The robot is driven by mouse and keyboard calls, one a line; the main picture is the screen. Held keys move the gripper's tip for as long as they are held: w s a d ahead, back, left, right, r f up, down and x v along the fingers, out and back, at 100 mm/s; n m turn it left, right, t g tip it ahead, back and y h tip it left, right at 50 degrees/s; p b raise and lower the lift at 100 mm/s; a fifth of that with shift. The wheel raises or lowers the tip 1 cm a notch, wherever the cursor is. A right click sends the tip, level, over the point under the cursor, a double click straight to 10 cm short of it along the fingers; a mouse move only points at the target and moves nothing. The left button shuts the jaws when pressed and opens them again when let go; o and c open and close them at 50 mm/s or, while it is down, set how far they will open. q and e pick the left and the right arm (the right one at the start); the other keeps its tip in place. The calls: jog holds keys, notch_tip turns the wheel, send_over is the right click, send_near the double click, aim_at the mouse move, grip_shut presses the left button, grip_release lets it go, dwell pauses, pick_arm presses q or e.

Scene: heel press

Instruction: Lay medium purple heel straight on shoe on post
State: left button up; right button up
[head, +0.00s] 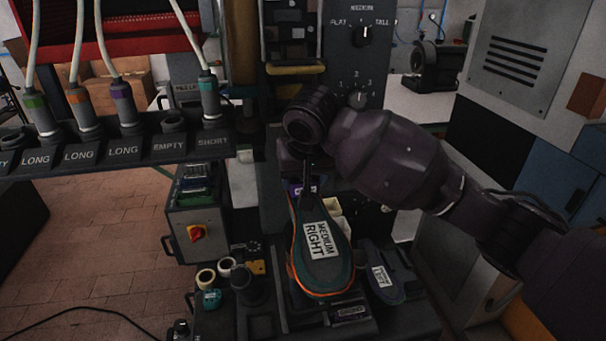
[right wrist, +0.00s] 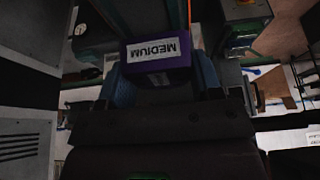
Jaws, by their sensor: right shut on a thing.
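My right gripper (head: 306,172) points down near the middle of the head view, partly hidden by its own wrist. In the right wrist view it (right wrist: 163,75) is shut on a purple heel (right wrist: 158,52) with a white MEDIUM label. A bit of the purple heel (head: 296,188) shows in the head view at the far end of a dark shoe (head: 336,274). The shoe lies sole up, has an orange and teal edge and a MEDIUM RIGHT label. Whether the heel touches the shoe cannot be told. The post under the shoe is hidden. My left gripper is out of view.
Rolls of tape (head: 206,278) stand to the left. A rack (head: 130,148) with cabled tools and LONG, EMPTY and SHORT labels hangs at upper left. A panel with knobs (head: 362,36) stands behind.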

jog(key=shift+f, duration=0.4)
jog(key=o, duration=1)
jog(key=shift+o, duration=0.2)
jog(key=v, duration=1)
jog(key=shift+s+r, duration=0.2)
jog(key=shift+r, duration=0.2)
jog(key=shift+s+f, duration=0.1)
